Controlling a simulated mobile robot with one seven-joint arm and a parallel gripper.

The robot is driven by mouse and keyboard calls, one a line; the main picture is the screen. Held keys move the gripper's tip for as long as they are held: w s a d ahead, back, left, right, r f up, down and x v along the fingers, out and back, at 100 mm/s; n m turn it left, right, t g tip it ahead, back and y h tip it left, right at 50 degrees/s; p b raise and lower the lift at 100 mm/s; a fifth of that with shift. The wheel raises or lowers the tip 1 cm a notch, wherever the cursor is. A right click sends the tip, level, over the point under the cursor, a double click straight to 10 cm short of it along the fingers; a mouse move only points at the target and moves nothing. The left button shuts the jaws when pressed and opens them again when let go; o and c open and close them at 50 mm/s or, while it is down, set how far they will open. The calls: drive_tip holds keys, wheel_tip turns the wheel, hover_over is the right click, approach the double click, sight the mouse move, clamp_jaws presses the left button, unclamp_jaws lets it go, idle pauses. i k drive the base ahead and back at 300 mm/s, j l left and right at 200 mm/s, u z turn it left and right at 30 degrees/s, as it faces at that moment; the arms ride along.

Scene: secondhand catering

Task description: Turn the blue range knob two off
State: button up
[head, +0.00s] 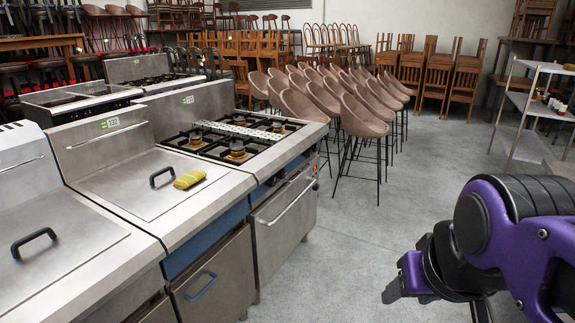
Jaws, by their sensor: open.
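The range with a blue front panel (298,163) stands mid-left, with several black burner grates (237,147) on top. Small dark shapes show along the blue panel, but they are too small and oblique to tell which is knob two or how it is set. The oven door (285,215) below is shut. My gripper (484,309) is low at the right, partly cut off by the bottom edge, below my purple arm. It is open, holds nothing that I can see, and is well apart from the range, over the grey floor.
A yellow cloth (189,179) lies on a lidded steel unit (140,186) left of the range. Brown bar stools (362,125) crowd behind the range. A metal shelf rack (525,110) stands at the right. The floor (350,255) between range and arm is clear.

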sight(282, 174)
drive_tip(key=u, duration=0.3)
drive_tip(key=i+l+u, duration=0.1)
drive_tip(key=l, duration=0.3)
drive_tip(key=i+l+u, duration=0.1)
drive_tip(key=l, duration=0.3)
drive_tip(key=l+u, duration=0.15)
drive_tip(key=l, duration=0.2)
drive_tip(key=i+l+z, duration=0.2)
drive_tip(key=i, duration=1.2)
drive_tip(key=k, duration=0.2)
drive_tip(key=i+j, duration=0.2)
drive_tip(key=i, duration=0.2)
